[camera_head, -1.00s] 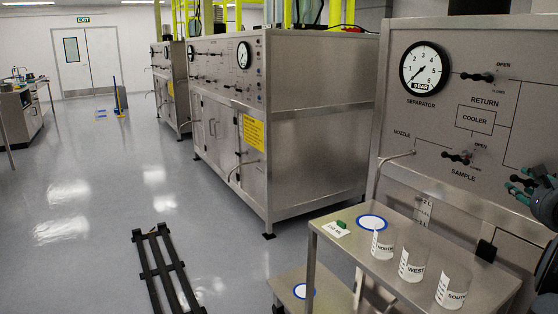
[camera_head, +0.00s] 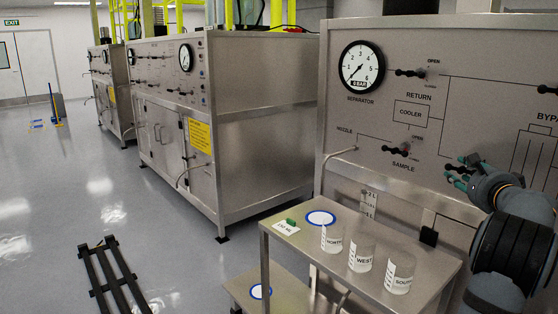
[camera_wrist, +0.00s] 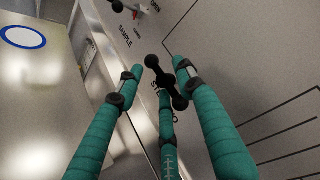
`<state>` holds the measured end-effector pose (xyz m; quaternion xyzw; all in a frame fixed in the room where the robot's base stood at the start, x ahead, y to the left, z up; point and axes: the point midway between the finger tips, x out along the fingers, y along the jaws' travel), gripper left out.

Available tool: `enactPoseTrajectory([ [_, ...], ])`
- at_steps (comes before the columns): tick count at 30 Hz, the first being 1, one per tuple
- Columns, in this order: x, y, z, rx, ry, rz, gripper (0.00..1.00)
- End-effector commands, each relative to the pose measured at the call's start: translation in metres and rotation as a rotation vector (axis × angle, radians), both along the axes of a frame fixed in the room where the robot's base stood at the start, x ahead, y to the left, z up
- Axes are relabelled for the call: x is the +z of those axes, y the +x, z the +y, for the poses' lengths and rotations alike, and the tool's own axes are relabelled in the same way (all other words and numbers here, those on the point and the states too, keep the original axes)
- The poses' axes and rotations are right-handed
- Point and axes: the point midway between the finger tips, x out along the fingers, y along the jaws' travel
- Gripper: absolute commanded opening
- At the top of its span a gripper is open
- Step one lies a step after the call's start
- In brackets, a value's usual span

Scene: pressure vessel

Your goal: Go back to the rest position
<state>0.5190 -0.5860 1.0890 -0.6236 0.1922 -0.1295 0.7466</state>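My gripper (camera_head: 460,170) has teal fingers and is at the right of the head view, in front of the steel panel (camera_head: 375,115). It is right of and slightly below the SAMPLE valve handle (camera_head: 398,150). In the wrist view its fingers (camera_wrist: 158,72) are spread apart. A black dumbbell-shaped handle (camera_wrist: 172,80) shows between and beyond the fingertips; whether they touch it is unclear. The SAMPLE label (camera_wrist: 125,38) shows above it in the wrist view.
A steel cart (camera_head: 264,268) below left of my gripper carries beakers marked NORTH (camera_head: 331,240), WEST (camera_head: 361,257) and SOUTH (camera_head: 398,272). A blue-ringed disc (camera_head: 320,218) and a green item (camera_head: 291,221) lie there. A black rack (camera_head: 110,280) is on the otherwise open floor at left.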

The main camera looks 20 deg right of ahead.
Motion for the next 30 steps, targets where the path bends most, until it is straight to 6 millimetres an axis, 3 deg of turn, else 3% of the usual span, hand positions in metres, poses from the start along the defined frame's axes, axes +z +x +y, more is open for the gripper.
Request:
enactPoseTrajectory([
  [3, 0.002, 0.020, -0.009, 0.001, -0.001, 0.009, 0.37],
  [15, 0.001, 0.017, -0.008, 0.000, -0.048, 0.148, 0.37],
  [30, -0.004, 0.016, -0.008, 0.001, -0.058, 0.175, 0.37],
])
